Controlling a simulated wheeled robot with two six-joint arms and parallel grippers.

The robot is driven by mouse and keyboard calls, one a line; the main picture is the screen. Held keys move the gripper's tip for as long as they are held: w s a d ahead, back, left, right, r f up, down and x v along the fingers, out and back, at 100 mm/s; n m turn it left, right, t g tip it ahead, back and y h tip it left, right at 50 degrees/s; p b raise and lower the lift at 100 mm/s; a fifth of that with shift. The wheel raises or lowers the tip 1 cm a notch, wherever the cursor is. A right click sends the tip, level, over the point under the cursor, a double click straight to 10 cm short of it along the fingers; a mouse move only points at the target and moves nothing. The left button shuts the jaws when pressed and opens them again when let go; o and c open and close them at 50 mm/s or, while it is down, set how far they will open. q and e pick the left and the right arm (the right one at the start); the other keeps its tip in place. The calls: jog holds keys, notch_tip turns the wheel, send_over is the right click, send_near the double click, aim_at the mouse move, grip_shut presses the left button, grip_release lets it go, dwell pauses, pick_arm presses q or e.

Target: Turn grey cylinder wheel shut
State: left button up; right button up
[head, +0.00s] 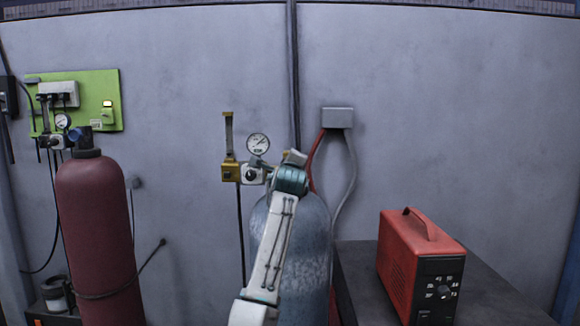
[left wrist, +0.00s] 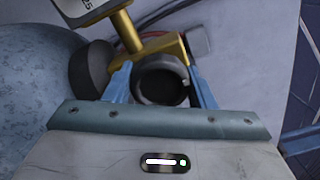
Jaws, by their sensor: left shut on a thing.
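The grey cylinder (head: 312,230) stands upright at the centre of the head view, partly behind my left arm. Its mottled blue-grey body (left wrist: 35,75) fills the left of the left wrist view. My left gripper (head: 294,160) is at the top of the cylinder and covers the valve there. In the left wrist view, my left gripper's blue fingers (left wrist: 162,78) sit on either side of the round dark grey wheel (left wrist: 160,86), shut on it. A brass valve body (left wrist: 165,47) shows just beyond the wheel. My right gripper is not in view.
A pressure gauge (head: 258,144) and brass fitting (head: 230,172) stick out left of the cylinder's top. A dark red cylinder (head: 95,235) stands at left, below a green panel (head: 112,88). A red machine (head: 420,258) sits on a dark bench (head: 360,270) at right.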

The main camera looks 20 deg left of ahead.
pick_arm(q)
jog(key=shift+f, duration=0.1)
jog(key=o, duration=1)
jog(key=shift+c, duration=0.2)
jog(key=shift+s+d+b, duration=0.15)
jog(key=shift+s+b, duration=0.2)
jog(key=shift+b, duration=0.05)
jog(key=b+v, duration=0.5)
jog(key=v, duration=0.5)
